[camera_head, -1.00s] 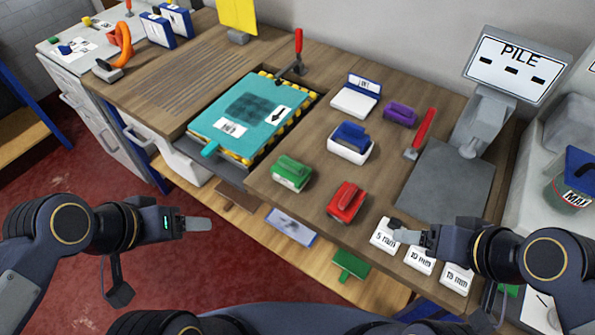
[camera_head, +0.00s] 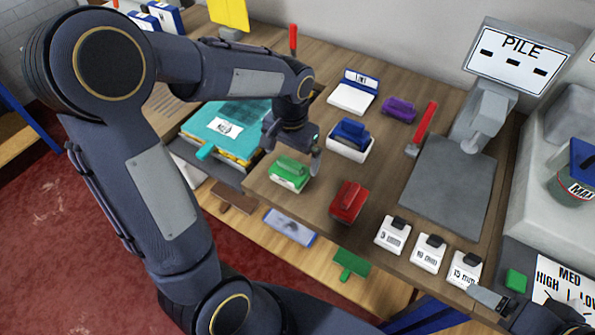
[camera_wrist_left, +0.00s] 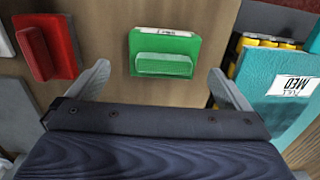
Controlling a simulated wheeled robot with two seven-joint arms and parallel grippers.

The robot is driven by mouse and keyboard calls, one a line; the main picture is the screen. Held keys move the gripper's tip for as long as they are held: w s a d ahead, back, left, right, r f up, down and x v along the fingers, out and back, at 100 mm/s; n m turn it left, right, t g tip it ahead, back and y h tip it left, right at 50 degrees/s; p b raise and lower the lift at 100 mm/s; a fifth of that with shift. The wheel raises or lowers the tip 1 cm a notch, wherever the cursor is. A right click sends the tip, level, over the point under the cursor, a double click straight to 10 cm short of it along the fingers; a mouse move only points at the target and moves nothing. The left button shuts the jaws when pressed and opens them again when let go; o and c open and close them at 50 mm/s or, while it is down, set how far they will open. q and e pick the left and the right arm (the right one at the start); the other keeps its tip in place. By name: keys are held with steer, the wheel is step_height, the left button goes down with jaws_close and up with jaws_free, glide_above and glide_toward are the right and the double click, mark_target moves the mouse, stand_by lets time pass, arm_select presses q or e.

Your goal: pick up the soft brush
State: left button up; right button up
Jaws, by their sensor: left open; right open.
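A green brush (camera_head: 289,173) with a white label edge sits on the bench. Red (camera_head: 347,202), blue (camera_head: 351,134) and purple (camera_head: 399,110) brushes stand around it. I cannot read which one is the soft brush. My left gripper (camera_head: 312,163) is open above the green brush. In the left wrist view the green brush (camera_wrist_left: 164,53) lies ahead, between the spread fingers and apart from them; the red brush (camera_wrist_left: 46,48) is outside the left finger. My right gripper (camera_head: 492,300) is open and empty at the bench's front right, by the 15 mm block.
White blocks marked 5 mm (camera_head: 392,236), 10 mm (camera_head: 429,254) and 15 mm (camera_head: 464,270) line the front edge. A grey plate (camera_head: 447,188) lies under the PILE display (camera_head: 516,62). A teal MED sample (camera_head: 223,127) lies left, partly hidden by my arm. A red-handled tool (camera_head: 424,123) lies behind.

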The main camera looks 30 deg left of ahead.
mark_target(290, 162)
arm_select(q)
steer(key=f, duration=0.5)
steer(key=shift+w+a+f+p, duration=0.1)
steer(key=shift+a+f+p, duration=0.15)
steer(key=shift+f+p, duration=0.05)
steer(key=c, duration=1)
